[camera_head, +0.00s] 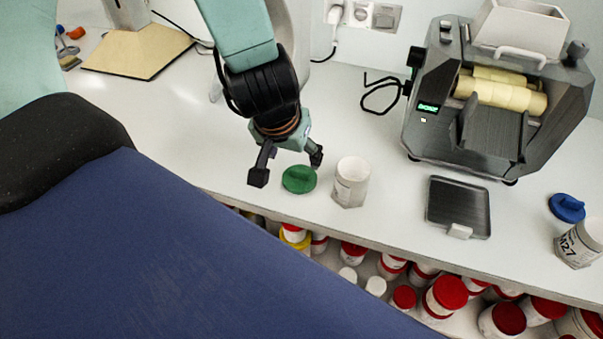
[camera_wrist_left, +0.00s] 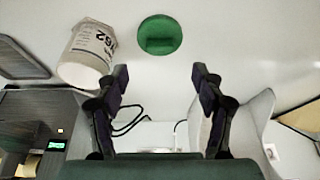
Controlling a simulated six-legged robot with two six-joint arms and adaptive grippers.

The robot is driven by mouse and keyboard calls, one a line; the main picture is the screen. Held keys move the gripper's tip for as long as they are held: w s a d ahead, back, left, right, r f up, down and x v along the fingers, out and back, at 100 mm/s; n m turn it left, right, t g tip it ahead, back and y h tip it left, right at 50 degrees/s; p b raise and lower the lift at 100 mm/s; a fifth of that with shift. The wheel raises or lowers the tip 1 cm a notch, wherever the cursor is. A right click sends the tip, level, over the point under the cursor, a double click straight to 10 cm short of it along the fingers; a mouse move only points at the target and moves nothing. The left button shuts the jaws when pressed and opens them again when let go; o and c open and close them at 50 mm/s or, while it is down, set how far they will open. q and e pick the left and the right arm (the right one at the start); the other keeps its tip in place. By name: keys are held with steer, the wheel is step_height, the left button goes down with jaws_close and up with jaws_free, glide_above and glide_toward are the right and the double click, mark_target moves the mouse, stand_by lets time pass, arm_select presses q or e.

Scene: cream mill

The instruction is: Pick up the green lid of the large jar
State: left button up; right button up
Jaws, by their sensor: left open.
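The green lid (camera_head: 299,179) lies flat on the white counter, just left of an open white jar (camera_head: 351,182). It has a raised grip bar across its top. In the left wrist view the lid (camera_wrist_left: 160,35) is ahead of the fingertips, roughly centred between them, and the jar (camera_wrist_left: 88,53) is to its left. My left gripper (camera_head: 287,168) is open and empty, with its fingers spread over the lid's near area, apart from it. My right gripper is not in view.
A grey mill (camera_head: 490,105) stands at the right back, with a metal tray (camera_head: 458,207) in front. A blue lid (camera_head: 567,208) and another white jar (camera_head: 580,243) are at the far right. Red-lidded jars (camera_head: 446,295) fill the shelf below the counter edge.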

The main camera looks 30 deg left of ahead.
mark_target(300, 171)
arm_select(q)
steer(key=shift+a+b+x, duration=0.25)
steer(key=shift+b+x, duration=0.6)
steer(key=shift+x, duration=0.45)
steer(key=shift+w+d+f, duration=0.1)
steer(key=shift+f, duration=0.35)
steer(key=b+x, duration=0.3)
steer(key=x, duration=0.1)
steer(key=shift+w+f, duration=0.1)
steer(key=shift+f, duration=0.1)
steer(key=shift+w+r, duration=0.1)
steer(key=shift+d, duration=0.1)
steer(key=shift+c, duration=0.4)
steer(key=c, duration=0.8)
